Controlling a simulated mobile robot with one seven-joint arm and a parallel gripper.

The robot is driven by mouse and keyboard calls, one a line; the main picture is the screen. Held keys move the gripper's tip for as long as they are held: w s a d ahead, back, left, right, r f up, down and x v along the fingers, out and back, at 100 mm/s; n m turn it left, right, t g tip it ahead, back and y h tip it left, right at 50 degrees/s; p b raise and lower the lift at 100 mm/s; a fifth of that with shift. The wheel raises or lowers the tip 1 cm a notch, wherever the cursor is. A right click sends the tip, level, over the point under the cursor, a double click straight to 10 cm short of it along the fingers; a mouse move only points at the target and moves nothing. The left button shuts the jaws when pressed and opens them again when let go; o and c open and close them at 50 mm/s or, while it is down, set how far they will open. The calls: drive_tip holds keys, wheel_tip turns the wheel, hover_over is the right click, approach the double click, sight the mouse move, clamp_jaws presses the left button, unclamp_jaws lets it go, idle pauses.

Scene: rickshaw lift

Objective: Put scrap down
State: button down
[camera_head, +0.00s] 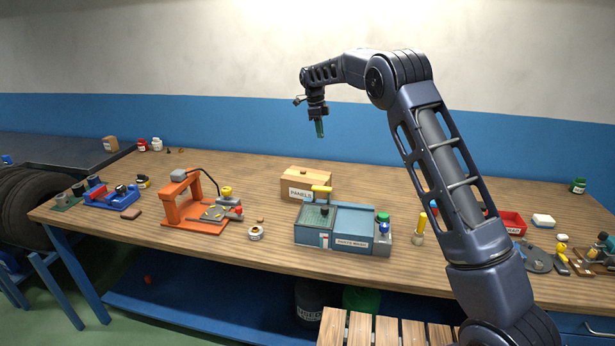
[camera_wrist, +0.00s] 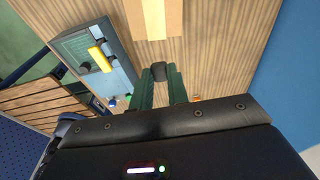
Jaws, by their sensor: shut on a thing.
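My gripper (camera_head: 319,128) hangs fingers down, high above the back of the wooden workbench. In the wrist view its two green fingers (camera_wrist: 160,82) are shut on a small dark piece (camera_wrist: 158,71), which shows between the fingertips. I take this piece to be the scrap. It is too small to make out in the head view. A dark bin (camera_head: 310,302) with a pale label stands under the bench, partly hidden by the bench; its label is not readable. A green round container (camera_head: 362,298) stands beside it, also partly hidden.
The workbench (camera_head: 270,170) holds an orange press (camera_head: 185,205), a panels box (camera_head: 297,183), a blue-grey parts wash unit (camera_head: 345,232) and a red tray (camera_head: 512,222). A slatted wooden surface (camera_head: 370,330) stands in front. The bench's back strip is mostly clear.

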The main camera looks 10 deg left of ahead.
wheel_tip(320, 180, up, 2)
hover_over(310, 176)
drive_tip(key=f, duration=1.9)
drive_tip(key=shift+s+a+f, duration=0.2)
drive_tip(key=shift+a+f, duration=0.1)
drive_tip(key=shift+f, duration=0.1)
drive_tip(key=c, duration=1.4)
unclamp_jaws()
drive_tip(key=shift+o, duration=0.2)
wheel_tip(310, 176, up, 12)
drive_tip(key=a, duration=0.1)
drive_tip(key=shift+a, duration=0.4)
drive_tip(key=shift+n, duration=0.3)
